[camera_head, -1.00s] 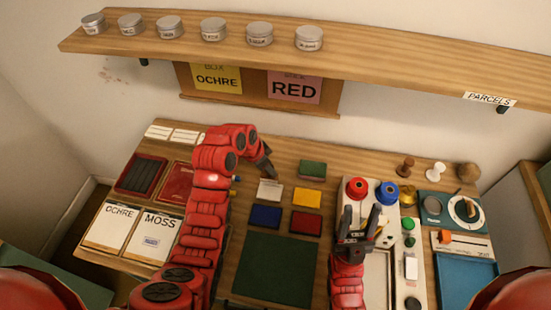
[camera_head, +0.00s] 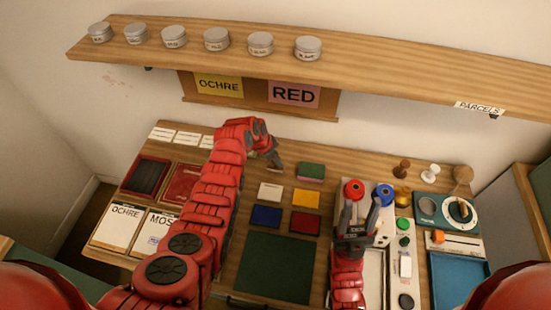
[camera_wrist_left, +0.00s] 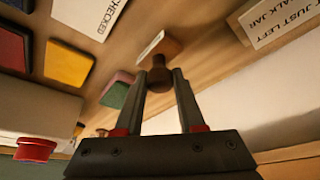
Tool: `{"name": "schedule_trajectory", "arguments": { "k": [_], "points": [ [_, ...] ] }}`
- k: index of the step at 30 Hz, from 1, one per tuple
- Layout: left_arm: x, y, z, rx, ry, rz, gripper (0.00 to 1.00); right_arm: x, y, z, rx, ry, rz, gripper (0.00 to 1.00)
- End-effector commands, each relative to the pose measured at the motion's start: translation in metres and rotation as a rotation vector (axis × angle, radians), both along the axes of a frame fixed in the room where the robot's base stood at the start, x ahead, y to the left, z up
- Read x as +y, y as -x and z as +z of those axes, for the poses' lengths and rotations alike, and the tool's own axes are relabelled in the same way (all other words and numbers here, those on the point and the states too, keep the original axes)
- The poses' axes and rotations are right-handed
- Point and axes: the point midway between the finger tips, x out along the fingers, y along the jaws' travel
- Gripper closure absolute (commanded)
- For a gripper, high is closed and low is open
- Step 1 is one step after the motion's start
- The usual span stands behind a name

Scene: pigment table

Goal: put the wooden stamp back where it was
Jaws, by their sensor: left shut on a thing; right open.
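My left gripper (camera_head: 275,163) is over the back of the table, behind the white block (camera_head: 270,191) and left of the green block (camera_head: 311,171). In the left wrist view the left gripper (camera_wrist_left: 161,82) is shut on the dark round knob of the wooden stamp (camera_wrist_left: 160,47). Its lighter wooden block sticks out beyond the fingertips. I cannot tell whether it touches the table. The stamp cannot be made out in the head view. My right gripper (camera_head: 359,214) is open and empty, over the white tray area near the red and blue spools.
A shelf (camera_head: 250,62) with several tins runs above the table. Yellow (camera_head: 305,197), blue and red blocks lie in front of the left gripper, before a dark green mat (camera_head: 275,270). Small knobbed items (camera_head: 430,173) stand at the back right. White cards (camera_head: 185,138) lie back left.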

Motion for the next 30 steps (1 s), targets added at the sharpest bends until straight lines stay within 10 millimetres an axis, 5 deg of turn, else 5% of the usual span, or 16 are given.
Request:
{"name": "schedule_trajectory", "arguments": {
  "k": [17, 18, 21, 30],
  "points": [
    [0.000, 0.000, -0.017, -0.002, 0.000, -0.001, 0.98, 0.000, 0.000, 0.001, 0.000, 0.000, 0.000, 0.50],
    [0.000, 0.000, -0.015, -0.002, 0.000, -0.001, 0.55, 0.000, 0.000, 0.003, 0.000, 0.000, 0.000, 0.50],
    [0.000, 0.000, -0.015, -0.002, 0.000, -0.001, 0.37, 0.000, 0.000, 0.003, 0.000, 0.000, 0.000, 0.50],
    [0.000, 0.000, -0.014, -0.001, -0.001, -0.001, 0.32, 0.000, 0.000, 0.004, 0.000, 0.000, 0.000, 0.50]
  ]
}}
